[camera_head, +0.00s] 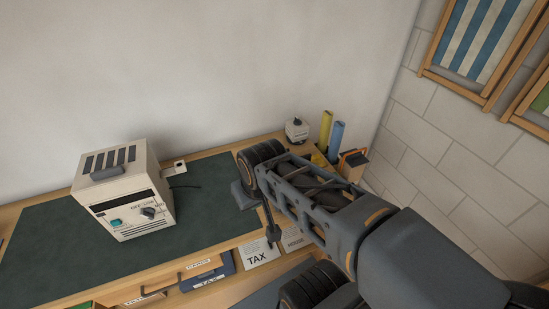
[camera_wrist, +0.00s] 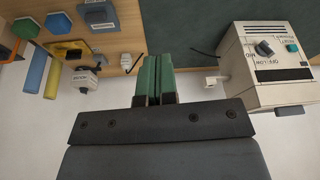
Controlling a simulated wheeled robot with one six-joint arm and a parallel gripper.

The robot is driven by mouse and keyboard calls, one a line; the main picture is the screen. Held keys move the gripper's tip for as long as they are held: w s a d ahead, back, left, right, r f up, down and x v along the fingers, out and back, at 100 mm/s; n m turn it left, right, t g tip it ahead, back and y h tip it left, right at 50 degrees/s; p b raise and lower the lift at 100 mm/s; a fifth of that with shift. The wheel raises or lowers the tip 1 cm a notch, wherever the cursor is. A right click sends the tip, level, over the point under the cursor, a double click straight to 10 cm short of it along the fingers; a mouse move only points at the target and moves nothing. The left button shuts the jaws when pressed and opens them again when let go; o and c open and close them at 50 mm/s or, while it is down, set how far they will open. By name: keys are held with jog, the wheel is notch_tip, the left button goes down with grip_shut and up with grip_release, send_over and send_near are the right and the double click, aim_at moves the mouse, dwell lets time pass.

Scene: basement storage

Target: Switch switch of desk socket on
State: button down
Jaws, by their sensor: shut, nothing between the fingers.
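A small white fitting with a dark spot, which looks like the desk socket (camera_head: 175,169), sits at the back edge of the desk, right of a cream appliance (camera_head: 125,190). A white fitting in the same place shows beside the appliance in the wrist view (camera_wrist: 213,81). Another small white fitting (camera_wrist: 126,62) with a dark cord lies left of my fingers. I cannot tell the switch's position on either. My gripper (camera_wrist: 153,78) has its green fingertips shut and empty, pointing at the desk between the two fittings. In the head view my arm hides the fingertips.
The desk (camera_head: 70,235) has a dark green mat. A small white device (camera_head: 296,129), yellow and blue rolls (camera_head: 332,133) and a box stand at the back right. Papers and folders (camera_head: 258,253) are at the front. A wall rises behind the desk.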

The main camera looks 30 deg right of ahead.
jog(key=shift+d, duration=0.1)
jog(key=w+d+f+m+t+y+b, duration=0.35)
jog(key=w+f+m+b, duration=0.5)
jog(key=m, duration=0.75)
jog(key=w+d+f+m+t+h+b, duration=0.2)
jog(key=d+f+m+b, duration=0.1)
jog(key=d+m, duration=0.7)
jog(key=w+d+f+m+t+h+b, duration=0.2)
jog(key=d+f+m+h+b, duration=0.1)
jog(key=d+m, duration=0.8)
jog(key=shift+f+m+t, duration=0.35)
jog(key=shift+f+m, duration=0.05)
jog(key=shift+w+d, duration=0.1)
